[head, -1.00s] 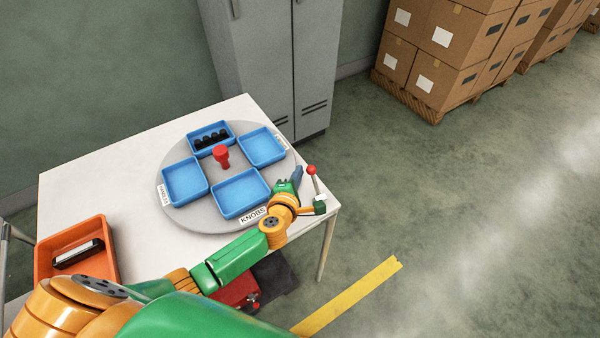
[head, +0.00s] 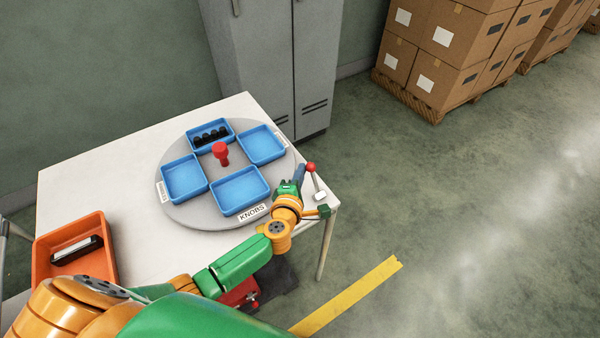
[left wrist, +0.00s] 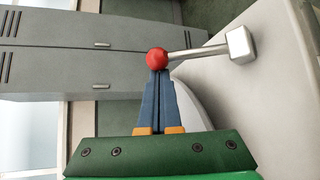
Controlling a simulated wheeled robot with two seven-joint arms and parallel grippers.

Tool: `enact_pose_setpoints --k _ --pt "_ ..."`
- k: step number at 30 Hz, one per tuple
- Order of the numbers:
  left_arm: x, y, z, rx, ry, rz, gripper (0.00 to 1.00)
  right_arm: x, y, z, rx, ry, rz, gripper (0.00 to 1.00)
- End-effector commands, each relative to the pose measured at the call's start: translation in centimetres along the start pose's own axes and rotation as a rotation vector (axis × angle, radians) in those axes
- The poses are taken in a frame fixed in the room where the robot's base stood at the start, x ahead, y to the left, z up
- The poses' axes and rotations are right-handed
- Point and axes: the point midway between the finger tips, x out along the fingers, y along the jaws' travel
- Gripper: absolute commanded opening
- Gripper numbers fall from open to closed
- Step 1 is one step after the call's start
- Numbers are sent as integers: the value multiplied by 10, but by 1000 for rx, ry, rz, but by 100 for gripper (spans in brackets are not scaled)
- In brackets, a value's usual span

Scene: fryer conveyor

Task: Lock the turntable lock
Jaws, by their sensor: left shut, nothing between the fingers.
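The turntable (head: 225,215) is a grey disc on the white table, with blue trays and a red centre knob (head: 220,153). The turntable lock is a lever with a red ball (head: 311,167) on a metal rod, rising from a light block (head: 320,195) at the table's right corner. My left gripper (head: 300,170) is shut and empty, just left of the red ball. In the left wrist view the fingertips (left wrist: 159,72) are right at the red ball (left wrist: 157,58); I cannot tell if they touch. The rod runs to a metal block (left wrist: 240,45). My right gripper is not in view.
An orange bin (head: 75,258) with a black-and-white item stands at the table's left front. A blue tray (head: 210,135) at the back holds several black pieces. Grey lockers (head: 265,60) stand behind the table.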

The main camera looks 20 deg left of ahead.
Motion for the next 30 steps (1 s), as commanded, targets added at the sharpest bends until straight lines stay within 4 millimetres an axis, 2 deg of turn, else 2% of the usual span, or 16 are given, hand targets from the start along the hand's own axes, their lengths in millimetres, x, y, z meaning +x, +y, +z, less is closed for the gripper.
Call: enact_pose_setpoints --k 14,20,30 --pt "-4 -1 4 96 -2 105 0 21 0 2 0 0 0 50" --pt "-11 -4 11 200 -1 218 0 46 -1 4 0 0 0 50" --pt "-31 -14 29 422 -2 454 0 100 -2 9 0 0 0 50"
